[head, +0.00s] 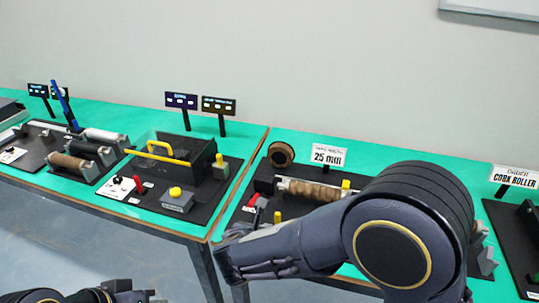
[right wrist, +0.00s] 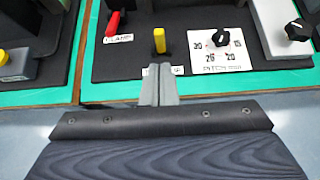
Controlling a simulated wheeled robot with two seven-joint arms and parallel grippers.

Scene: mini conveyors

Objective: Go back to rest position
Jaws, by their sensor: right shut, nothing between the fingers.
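My right gripper (head: 243,257) shows in the head view in front of the table's front edge, with my dark right arm reaching in from the lower right. In the right wrist view the right gripper (right wrist: 158,92) is shut and empty, its grey fingers together below a yellow lever (right wrist: 159,41). Part of my left arm shows at the bottom left of the head view, low in front of the tables. Its fingertips cannot be made out clearly.
Green tables (head: 261,165) carry several small conveyor stations. A station with a 25 mm sign (head: 328,155) and a brown roller (head: 312,190) is partly behind my right arm. A red lever (right wrist: 113,24) and a pitch dial (right wrist: 221,38) are near the right gripper. Floor is free in front.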

